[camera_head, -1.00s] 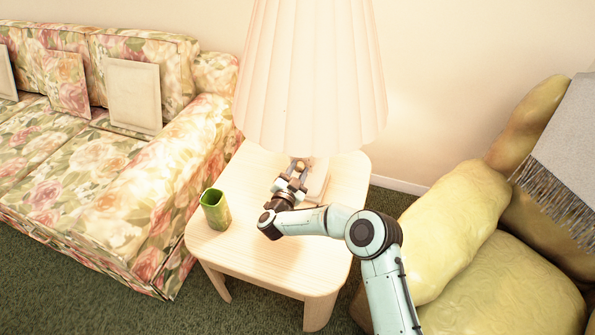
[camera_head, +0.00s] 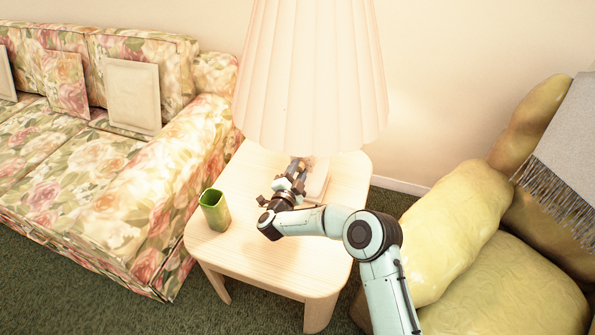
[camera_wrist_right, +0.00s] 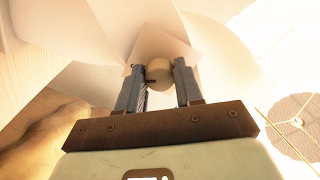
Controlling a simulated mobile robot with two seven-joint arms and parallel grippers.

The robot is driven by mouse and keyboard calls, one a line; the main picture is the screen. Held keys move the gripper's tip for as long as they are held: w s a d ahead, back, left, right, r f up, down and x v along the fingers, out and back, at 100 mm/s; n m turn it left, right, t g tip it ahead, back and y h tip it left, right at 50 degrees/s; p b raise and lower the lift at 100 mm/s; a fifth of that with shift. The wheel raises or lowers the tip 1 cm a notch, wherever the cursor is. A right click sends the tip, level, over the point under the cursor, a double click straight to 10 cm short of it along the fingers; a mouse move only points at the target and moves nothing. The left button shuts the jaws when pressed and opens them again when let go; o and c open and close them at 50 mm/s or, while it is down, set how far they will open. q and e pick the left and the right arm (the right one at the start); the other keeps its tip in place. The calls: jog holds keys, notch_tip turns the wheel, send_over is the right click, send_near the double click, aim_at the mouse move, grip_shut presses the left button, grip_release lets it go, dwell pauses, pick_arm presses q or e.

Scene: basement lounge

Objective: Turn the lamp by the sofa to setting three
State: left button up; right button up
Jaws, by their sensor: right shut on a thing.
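The lamp, with a tall pleated cream shade (camera_head: 312,80), stands on a light wooden side table (camera_head: 270,268) by the floral sofa. Its shade glows warmly. My right gripper (camera_head: 299,164) is under the shade's lower edge, at the lamp's stem. In the right wrist view, a round tan knob (camera_wrist_right: 160,74) sits between the fingertips of my right gripper (camera_wrist_right: 159,72), which is shut on it. The setting cannot be read from the knob. The pale lamp base (camera_head: 318,182) is partly hidden behind the gripper. My left gripper is not in view.
A green cup (camera_head: 215,211) stands upright on the table's left side, apart from my arm. The floral sofa (camera_head: 130,205) is at the left. A yellow armchair (camera_head: 455,235) with a grey fringed throw (camera_head: 565,150) is at the right. The table's front is clear.

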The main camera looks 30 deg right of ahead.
jog(key=o, duration=1)
jog(key=shift+o, duration=0.2)
jog(key=shift+s+a, duration=0.1)
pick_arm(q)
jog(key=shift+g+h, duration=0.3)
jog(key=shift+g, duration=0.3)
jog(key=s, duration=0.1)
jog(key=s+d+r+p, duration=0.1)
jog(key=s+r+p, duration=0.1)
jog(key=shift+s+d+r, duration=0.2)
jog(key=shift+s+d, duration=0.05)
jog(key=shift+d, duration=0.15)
pick_arm(e)
jog(key=v, duration=1.3)
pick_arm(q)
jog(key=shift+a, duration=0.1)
pick_arm(e)
jog(key=shift+s+a+f, duration=0.1)
